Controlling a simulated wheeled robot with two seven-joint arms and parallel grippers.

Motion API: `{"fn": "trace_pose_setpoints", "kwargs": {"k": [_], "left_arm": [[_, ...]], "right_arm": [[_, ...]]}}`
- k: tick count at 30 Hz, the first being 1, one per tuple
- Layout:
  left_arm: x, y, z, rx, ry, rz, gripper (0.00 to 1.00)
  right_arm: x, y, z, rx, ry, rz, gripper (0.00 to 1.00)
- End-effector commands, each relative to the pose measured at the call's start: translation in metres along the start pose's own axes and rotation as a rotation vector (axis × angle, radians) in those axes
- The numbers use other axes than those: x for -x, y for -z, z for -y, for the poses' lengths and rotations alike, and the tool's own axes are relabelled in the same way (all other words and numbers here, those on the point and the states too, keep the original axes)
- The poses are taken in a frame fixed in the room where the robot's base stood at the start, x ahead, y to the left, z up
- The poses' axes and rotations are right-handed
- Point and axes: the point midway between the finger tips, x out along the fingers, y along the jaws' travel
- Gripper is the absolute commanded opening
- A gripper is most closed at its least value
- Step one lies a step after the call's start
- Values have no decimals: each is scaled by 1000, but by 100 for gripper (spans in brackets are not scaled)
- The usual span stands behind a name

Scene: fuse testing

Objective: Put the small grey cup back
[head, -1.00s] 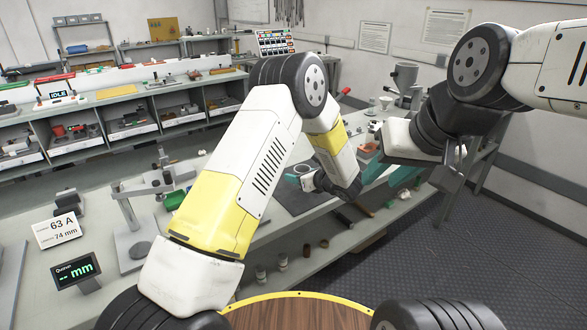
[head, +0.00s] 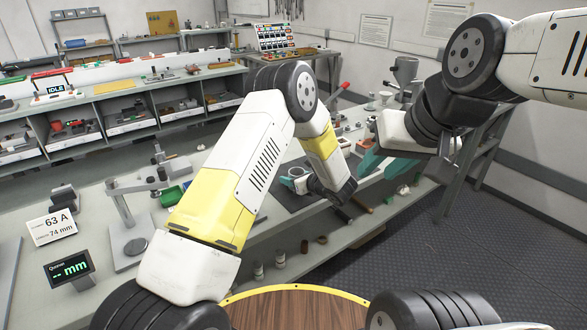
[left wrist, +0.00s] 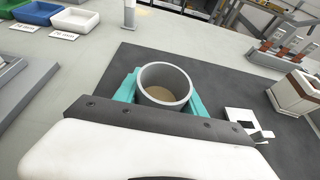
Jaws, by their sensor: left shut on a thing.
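The small grey cup (left wrist: 165,84) is round and open at the top, with a brownish inside floor. In the left wrist view it sits between the teal fingers of my left gripper (left wrist: 162,92), which are shut on its sides. In the head view the cup (head: 298,171) shows small at my left gripper (head: 296,182), over the dark mat. I cannot tell whether its base touches the mat. My right gripper (head: 388,165) is to the right, with teal fingers partly hidden by its own hand, so its opening is unclear.
The dark mat (left wrist: 225,85) lies on the grey bench. Blue (left wrist: 36,12) and white (left wrist: 75,19) bins stand at the upper left. A white-and-brown box (left wrist: 296,92) and a small white block (left wrist: 248,122) are on the right. A stand (head: 127,215) is left of my arm.

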Motion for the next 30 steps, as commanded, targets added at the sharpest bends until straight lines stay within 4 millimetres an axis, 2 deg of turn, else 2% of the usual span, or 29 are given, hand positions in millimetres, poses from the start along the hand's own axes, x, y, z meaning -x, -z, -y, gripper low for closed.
{"fn": "trace_pose_setpoints", "kwargs": {"k": [1,4,15,20,30], "left_arm": [[0,1,0,0,0,0,52],[0,0,0,0,0,0,70],[1,-3,0,2,0,0,70],[24,-2,2,-1,5,0,70],[96,-2,1,-2,4,0,70]], "right_arm": [[0,0,0,0,0,0,36],[0,0,0,0,0,0,36],[0,0,0,0,0,0,36],[0,0,0,0,0,0,36],[0,0,0,0,0,0,36]]}}
